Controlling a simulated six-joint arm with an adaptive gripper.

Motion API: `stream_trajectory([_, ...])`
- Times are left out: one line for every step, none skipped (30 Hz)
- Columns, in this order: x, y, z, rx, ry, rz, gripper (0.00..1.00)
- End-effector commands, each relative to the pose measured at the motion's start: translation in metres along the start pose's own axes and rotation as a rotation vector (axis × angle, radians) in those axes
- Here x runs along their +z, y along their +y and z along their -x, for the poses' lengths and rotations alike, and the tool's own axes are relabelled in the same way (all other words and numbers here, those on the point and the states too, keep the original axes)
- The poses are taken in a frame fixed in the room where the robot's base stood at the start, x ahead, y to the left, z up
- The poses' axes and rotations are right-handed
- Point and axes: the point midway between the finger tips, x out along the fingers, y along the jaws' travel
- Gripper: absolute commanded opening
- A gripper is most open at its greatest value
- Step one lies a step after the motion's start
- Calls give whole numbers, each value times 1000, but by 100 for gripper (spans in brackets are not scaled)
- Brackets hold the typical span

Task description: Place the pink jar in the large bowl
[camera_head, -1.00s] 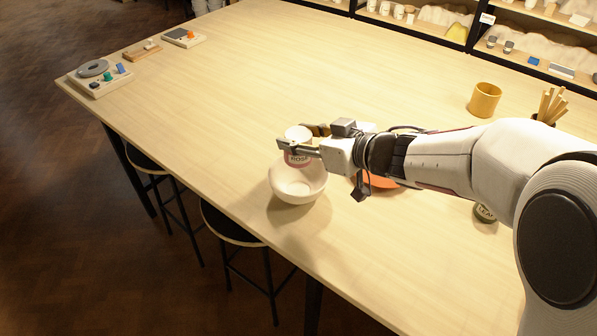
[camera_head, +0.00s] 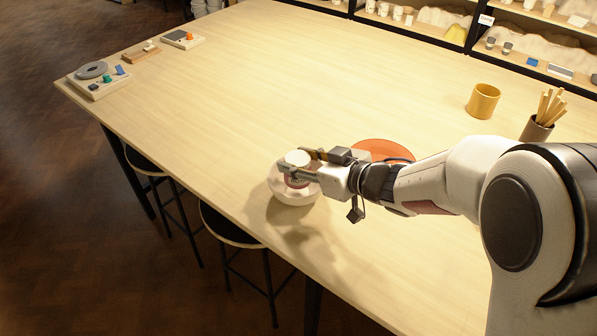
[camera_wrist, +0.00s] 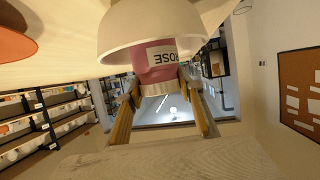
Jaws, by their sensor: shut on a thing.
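The pink jar (camera_head: 297,182) has a white lid and a label; in the wrist view the jar (camera_wrist: 150,72) shows the letters "ROSE". My gripper (camera_head: 300,165) is shut on it near the lid, and the fingers are on both sides of it in the wrist view (camera_wrist: 160,100). The large white bowl (camera_head: 290,198) stands on the table under the jar. In the wrist view the jar's lower part passes behind the bowl's rim (camera_wrist: 125,35), so it is inside the bowl. Whether it touches the bowl's floor is hidden.
An orange dish (camera_head: 375,146) lies behind my gripper, partly hidden. A yellow mug (camera_head: 482,102) and a cup of wooden sticks (camera_head: 534,132) stand at the right. Small boards with items (camera_head: 100,78) lie at the far left. The table's middle is clear; its front edge is near the bowl.

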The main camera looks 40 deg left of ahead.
Motion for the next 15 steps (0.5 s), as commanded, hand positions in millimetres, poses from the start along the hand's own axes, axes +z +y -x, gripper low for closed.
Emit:
stream_trajectory([-1,0,0,0,1,1,9])
stream_trajectory([0,0,0,0,1,0,9])
stream_trajectory([1,0,-1,0,1,0,9])
stream_trajectory([3,0,-1,0,0,-1,9])
stream_trajectory([5,0,-2,0,0,-2,9])
stream_trajectory([8,0,-3,0,-1,-2,9])
stream_trajectory([11,0,-4,-1,-2,-2,9])
stream_trajectory([14,0,-5,0,-2,-2,9])
stream_trajectory([18,0,-7,0,-2,-3,9])
stream_trajectory([21,0,-8,0,-2,-3,9])
stream_trajectory([24,0,-9,0,-2,-2,9])
stream_trajectory([27,0,-11,-1,-1,-2,9])
stream_trajectory([29,0,-12,0,0,-2,9])
stream_trajectory([31,0,-12,0,0,-1,9])
stream_trajectory([32,0,-13,0,1,-1,9])
